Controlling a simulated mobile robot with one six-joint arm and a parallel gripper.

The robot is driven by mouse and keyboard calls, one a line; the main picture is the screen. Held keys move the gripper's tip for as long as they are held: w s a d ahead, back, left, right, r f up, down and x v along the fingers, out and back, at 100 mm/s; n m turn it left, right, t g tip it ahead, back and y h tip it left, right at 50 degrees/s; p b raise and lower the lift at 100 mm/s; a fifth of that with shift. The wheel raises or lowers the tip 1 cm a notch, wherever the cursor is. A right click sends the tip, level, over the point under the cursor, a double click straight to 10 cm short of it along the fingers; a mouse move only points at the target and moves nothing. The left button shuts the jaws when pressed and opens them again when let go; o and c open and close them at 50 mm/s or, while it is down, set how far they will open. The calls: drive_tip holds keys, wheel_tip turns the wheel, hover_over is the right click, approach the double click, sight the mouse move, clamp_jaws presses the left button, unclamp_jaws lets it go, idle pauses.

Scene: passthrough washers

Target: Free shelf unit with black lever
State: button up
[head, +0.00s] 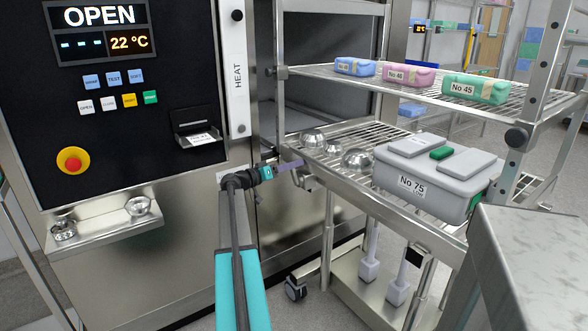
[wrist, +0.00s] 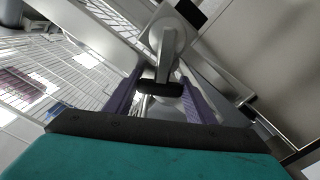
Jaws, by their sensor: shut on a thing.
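The shelf unit (head: 345,140) is a steel wire-shelf trolley on castors, standing against the open washer at centre right. My gripper (head: 290,165) reaches its front left corner beside the washer frame. In the wrist view, the purple fingers of my gripper (wrist: 160,80) are shut on the black lever (wrist: 161,89), which sits between them below a pale metal bracket (wrist: 168,38). In the head view, the lever is hidden behind the fingers and too small to make out.
A grey box (head: 430,175) labelled No 75 and several metal bowls (head: 357,159) rest on the lower shelf. Small blue, pink and green (head: 475,88) packs lie on the upper shelf. The washer panel (head: 110,95) reads OPEN. A steel table edge (head: 530,260) stands at right.

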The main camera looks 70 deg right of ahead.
drive_tip(key=shift+w+f+n, duration=0.25)
drive_tip(key=shift+f+n, duration=0.2)
drive_tip(key=shift+n, duration=0.05)
drive_tip(key=o, duration=1.5)
drive_tip(key=shift+r, duration=0.15)
drive_tip(key=v, duration=1.3)
drive_tip(key=shift+w+a, duration=0.3)
